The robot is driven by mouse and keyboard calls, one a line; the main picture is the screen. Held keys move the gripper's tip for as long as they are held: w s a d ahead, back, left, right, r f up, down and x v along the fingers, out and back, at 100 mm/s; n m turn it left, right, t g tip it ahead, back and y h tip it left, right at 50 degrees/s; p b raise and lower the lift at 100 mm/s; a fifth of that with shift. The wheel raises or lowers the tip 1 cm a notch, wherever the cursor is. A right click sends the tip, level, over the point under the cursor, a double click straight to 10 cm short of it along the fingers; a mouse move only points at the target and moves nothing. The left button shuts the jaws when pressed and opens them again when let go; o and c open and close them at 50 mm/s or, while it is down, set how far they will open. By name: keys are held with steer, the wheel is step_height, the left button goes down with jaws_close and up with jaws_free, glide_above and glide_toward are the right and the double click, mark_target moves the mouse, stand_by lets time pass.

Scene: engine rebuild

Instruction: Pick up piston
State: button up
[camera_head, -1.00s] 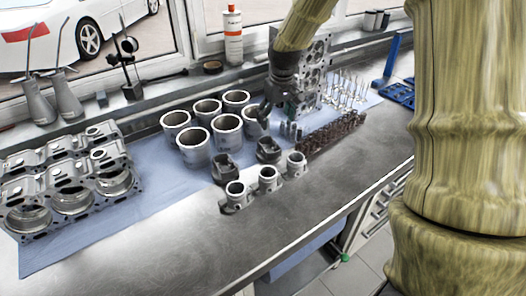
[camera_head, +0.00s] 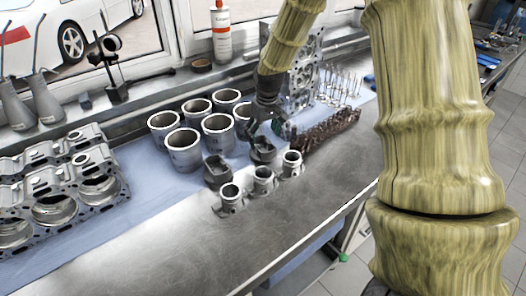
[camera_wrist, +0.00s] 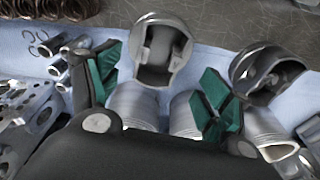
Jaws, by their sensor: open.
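Two dark pistons stand on the blue cloth in the head view, the left one (camera_head: 218,171) and the right one (camera_head: 262,149). My gripper (camera_head: 272,124) is just above and behind the right piston. In the wrist view my gripper (camera_wrist: 160,84) is open, with green finger pads apart and nothing held. A piston (camera_wrist: 182,47) with its hollow side showing lies just beyond the gap between the pads. The other piston (camera_wrist: 292,68) is to the right, outside the right finger. The wrist housing hides the lower middle of the wrist view.
Several cylinder liners (camera_head: 184,154) stand left of my gripper. Three smaller metal parts (camera_head: 262,181) stand in front of the pistons. A brown camshaft-like part (camera_head: 330,130) lies to the right, and a cylinder head (camera_head: 303,82) stands behind. The front bench top (camera_head: 190,255) is clear.

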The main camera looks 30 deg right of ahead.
mark_target(263, 143)
steer(key=shift+w+d+f+p, duration=0.15)
steer(key=shift+f+p, duration=0.95)
steer(key=shift+f, duration=1.6)
steer(key=c, duration=1.4)
steer(key=shift+r, duration=0.1)
